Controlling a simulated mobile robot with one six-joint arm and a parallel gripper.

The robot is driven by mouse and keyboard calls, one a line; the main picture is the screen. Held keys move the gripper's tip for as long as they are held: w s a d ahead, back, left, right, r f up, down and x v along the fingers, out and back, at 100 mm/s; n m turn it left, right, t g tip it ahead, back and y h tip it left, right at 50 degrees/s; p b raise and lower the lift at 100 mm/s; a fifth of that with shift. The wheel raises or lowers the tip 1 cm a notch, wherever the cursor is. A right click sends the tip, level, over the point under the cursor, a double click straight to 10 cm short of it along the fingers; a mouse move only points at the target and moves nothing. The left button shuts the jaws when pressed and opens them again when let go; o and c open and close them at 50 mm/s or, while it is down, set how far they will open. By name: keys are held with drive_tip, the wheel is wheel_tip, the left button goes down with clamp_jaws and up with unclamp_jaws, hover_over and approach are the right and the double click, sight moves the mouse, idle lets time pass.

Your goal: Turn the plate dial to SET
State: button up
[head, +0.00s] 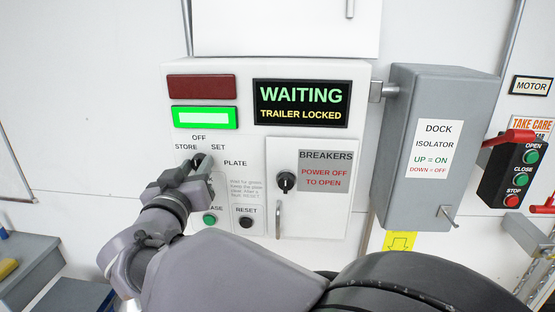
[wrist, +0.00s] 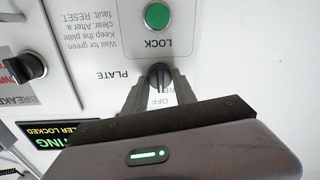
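The plate dial (wrist: 160,76) is a small black knob on the white control panel (head: 258,222), under the labels OFF, STORE and SET. The wrist view shows it upside down, with its grip bar roughly upright and in line with the OFF label. My gripper (wrist: 160,82) is at the dial, one finger on either side of it. The fingers stand apart, and I cannot tell whether they touch the knob. In the head view my gripper (head: 197,168) hides most of the dial. The STORE label is partly covered in the wrist view.
The display (head: 302,104) reads WAITING, TRAILER LOCKED. A green lamp (head: 205,117) is lit below a dark red one (head: 201,87). The breakers door with its knob (head: 286,182) is right of the dial. A grey isolator box (head: 425,190) projects further right. Green LOCK button (wrist: 157,16) is close by.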

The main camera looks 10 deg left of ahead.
clamp_jaws()
